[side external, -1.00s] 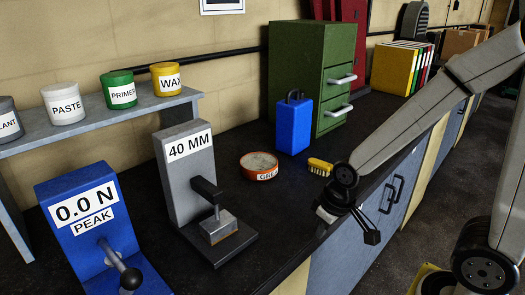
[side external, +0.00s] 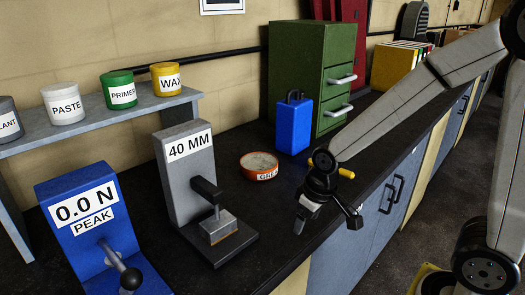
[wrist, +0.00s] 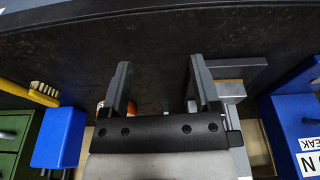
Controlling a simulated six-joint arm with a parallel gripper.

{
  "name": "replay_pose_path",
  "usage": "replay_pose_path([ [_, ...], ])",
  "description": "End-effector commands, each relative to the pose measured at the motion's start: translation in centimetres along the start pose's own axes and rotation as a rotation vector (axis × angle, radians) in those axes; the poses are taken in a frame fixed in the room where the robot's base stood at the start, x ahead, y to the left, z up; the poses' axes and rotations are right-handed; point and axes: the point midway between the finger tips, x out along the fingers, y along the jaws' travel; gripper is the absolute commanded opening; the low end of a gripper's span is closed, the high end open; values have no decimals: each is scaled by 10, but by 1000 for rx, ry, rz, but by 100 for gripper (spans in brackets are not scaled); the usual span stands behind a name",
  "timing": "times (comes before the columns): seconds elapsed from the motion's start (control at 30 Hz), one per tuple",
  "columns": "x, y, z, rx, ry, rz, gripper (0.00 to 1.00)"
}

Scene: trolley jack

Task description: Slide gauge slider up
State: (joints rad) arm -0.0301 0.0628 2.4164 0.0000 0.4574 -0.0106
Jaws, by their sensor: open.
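The grey gauge (side external: 185,165) marked "40 MM" stands upright on a dark base at the centre left of the counter. A black slider arm (side external: 206,190) sticks out from its front low down, with a thin stem above a pale block (side external: 218,228). My gripper (side external: 328,220) is open and empty, right of the gauge near the counter's front edge and apart from it. In the wrist view, my gripper's two fingers (wrist: 160,63) are spread with bare counter between them. The gauge's base (wrist: 240,72) shows there behind the right finger, partly hidden.
A blue "0.0 N PEAK" stand (side external: 85,235) with a ball-ended lever is left of the gauge. An orange-rimmed tin (side external: 259,168), blue block (side external: 294,127) and green drawer cabinet (side external: 300,70) stand behind. A yellow brush (wrist: 44,92) lies near. Counter between gripper and gauge is clear.

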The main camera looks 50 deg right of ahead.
Motion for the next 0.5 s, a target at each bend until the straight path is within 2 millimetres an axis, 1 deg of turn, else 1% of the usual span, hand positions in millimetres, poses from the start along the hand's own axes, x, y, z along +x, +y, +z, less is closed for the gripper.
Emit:
replay_pose_path([
  [0.03, -2, -4, -13, -14, -5, -2, 79],
  [0.2, -11, -17, -54, -59, -36, -9, 79],
  [0.5, -30, -46, -120, -144, -93, -20, 79],
])
